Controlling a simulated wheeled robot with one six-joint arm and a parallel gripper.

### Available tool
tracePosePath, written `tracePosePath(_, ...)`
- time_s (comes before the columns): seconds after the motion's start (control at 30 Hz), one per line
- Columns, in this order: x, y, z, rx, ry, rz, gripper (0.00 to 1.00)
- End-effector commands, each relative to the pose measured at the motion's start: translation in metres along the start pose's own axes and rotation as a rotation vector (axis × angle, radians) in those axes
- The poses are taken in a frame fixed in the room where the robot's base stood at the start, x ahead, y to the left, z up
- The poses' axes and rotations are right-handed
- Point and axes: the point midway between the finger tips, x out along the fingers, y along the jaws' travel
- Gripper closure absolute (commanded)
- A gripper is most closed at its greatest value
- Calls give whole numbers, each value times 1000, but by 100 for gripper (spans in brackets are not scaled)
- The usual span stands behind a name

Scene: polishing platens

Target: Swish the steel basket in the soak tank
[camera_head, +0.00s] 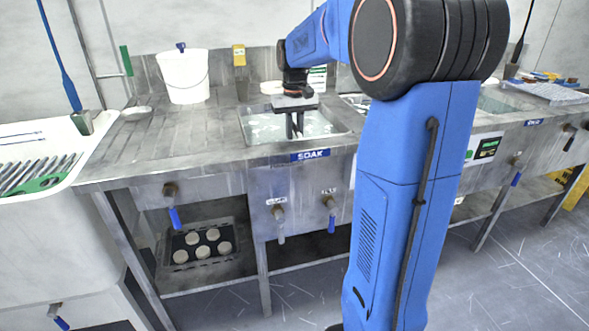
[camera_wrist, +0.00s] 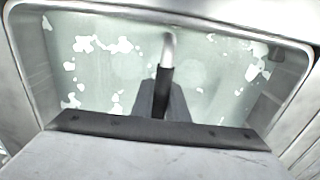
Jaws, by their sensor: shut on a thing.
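The soak tank (camera_head: 331,126) is a square sink set in the steel counter, above a blue SOAK label. Cloudy, pale grey-green liquid with white foam patches fills it. My gripper (camera_head: 295,133) points down over the tank. In the wrist view, its dark fingers (camera_wrist: 160,104) are shut on an upright handle of the steel basket (camera_wrist: 168,48), with a black grip and a bare metal end. The basket's body is not clearly visible; the cloudy liquid and my gripper hide it. Only faint pale shapes show under the surface.
A white basin (camera_head: 75,140) with a rack of tools is at far left. The counter left of the tank is mostly clear. Blue-handled valves (camera_head: 331,222) line the front.

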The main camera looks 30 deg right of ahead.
Motion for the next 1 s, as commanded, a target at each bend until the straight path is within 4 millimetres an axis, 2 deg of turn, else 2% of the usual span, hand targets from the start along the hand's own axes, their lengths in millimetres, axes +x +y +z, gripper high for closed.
tracePosePath(1.0, -72, 0, -1, 0, 4, 0, 100)
